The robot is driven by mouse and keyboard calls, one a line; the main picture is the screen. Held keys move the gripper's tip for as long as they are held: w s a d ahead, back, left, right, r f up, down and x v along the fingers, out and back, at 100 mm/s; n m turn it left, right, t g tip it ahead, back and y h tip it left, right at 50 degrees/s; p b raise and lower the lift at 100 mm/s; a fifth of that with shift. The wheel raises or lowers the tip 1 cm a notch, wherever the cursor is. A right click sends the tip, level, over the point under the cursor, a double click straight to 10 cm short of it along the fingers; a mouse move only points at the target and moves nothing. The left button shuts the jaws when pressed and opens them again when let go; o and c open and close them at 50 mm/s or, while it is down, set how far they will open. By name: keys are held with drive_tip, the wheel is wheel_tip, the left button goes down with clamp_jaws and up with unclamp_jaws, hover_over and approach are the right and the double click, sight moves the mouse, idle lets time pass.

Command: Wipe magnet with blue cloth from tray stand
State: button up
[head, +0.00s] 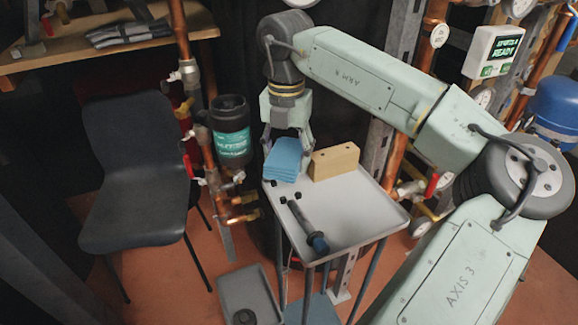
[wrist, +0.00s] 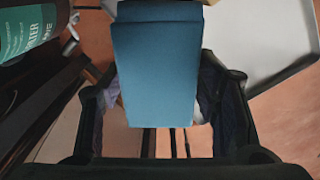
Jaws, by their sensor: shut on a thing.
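The blue cloth (head: 284,160), a folded stack, is at the back left corner of the grey tray stand (head: 348,225). In the wrist view the cloth (wrist: 155,65) fills the space between my fingers. My gripper (head: 288,141) points down over the cloth and is shut on it; I cannot tell whether the cloth is clear of the tray. A dark rod with a blue end (head: 308,226), which looks like the magnet, lies on the tray's front left part. Its far side is hidden.
A tan block (head: 335,161) stands on the tray right of the cloth. Small black pieces lie near the rod. A black canister (head: 231,130) and copper pipes stand close on the left. A grey bin (head: 250,295) and a black chair (head: 140,165) are on the floor.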

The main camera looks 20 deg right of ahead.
drive_tip(key=shift+r+p, duration=1.1)
drive_tip(key=shift+r, duration=0.8)
drive_tip(key=shift+s+f, duration=0.1)
